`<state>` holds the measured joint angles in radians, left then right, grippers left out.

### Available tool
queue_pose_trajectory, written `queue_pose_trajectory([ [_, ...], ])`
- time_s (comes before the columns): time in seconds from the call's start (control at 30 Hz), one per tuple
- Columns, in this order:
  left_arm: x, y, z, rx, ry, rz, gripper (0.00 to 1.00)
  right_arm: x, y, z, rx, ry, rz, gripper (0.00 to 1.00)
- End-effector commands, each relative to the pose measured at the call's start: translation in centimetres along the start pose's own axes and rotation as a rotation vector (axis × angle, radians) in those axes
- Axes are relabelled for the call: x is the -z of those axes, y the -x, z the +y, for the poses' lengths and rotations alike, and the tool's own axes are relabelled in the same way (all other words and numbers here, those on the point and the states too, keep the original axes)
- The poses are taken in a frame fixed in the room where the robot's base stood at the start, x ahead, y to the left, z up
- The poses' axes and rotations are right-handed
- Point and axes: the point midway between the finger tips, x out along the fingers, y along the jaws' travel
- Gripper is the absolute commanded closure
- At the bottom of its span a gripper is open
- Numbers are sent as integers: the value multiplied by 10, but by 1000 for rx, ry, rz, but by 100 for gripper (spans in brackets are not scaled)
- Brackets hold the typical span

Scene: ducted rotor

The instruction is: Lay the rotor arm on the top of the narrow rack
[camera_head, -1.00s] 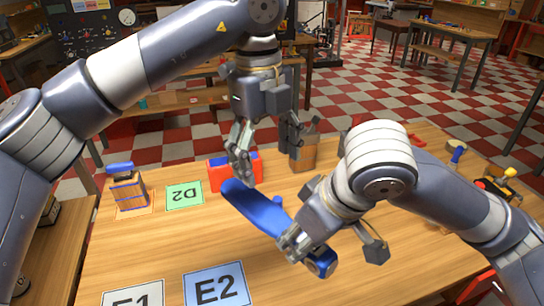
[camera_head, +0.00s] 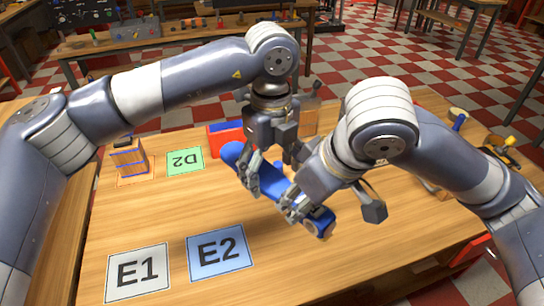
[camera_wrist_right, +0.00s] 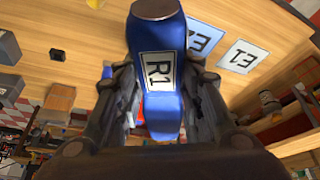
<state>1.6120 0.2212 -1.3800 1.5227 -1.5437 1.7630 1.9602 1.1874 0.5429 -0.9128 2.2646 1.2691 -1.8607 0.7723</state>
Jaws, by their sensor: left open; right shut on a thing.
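The blue rotor arm (camera_head: 234,153) is long and slanted, held above the middle of the table; its far end points up-left. My right gripper (camera_head: 303,208) is shut on it near its near right end. In the right wrist view the blue arm (camera_wrist_right: 167,110), with an R1 label, lies between my right fingers. My left gripper (camera_head: 273,172) is open, its fingers coming down around the middle of the rotor arm; contact cannot be told. A small wooden rack with blue edges (camera_head: 129,160) stands at the table's left; whether it is the narrow rack is unclear.
A red and blue block (camera_head: 224,137) and a wooden block (camera_head: 309,117) stand behind the grippers. A green D2 card (camera_head: 185,160), a white E1 card (camera_head: 137,272) and a blue E2 card (camera_head: 219,252) lie flat.

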Motion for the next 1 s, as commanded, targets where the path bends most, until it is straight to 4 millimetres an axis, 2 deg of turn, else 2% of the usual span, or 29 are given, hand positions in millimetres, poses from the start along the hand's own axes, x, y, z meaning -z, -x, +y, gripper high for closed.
queue_pose_trajectory([
  [0.3, 0, -2, 0, 0, 0, 0, 27, 1, 0, 0, 0, 0, 2, 98],
  [0.53, 0, -2, -1, 2, -1, 0, 79, 1, 1, -1, 4, 4, 5, 98],
  [0.6, 0, -2, -1, 4, -1, 0, 82, 1, 1, -3, 7, 7, 6, 98],
  [0.63, 1, -1, -2, 6, -1, 1, 82, 1, 1, -3, 8, 8, 7, 62],
  [0.67, 1, -1, -2, 7, -1, 1, 87, 1, 1, -3, 8, 9, 6, 56],
  [0.73, 1, -1, -2, 7, 0, 1, 87, 1, 1, -3, 8, 9, 6, 41],
  [1.0, 1, -2, -1, 3, -1, 1, 87, 1, 1, -1, 3, 4, 3, 41],
])
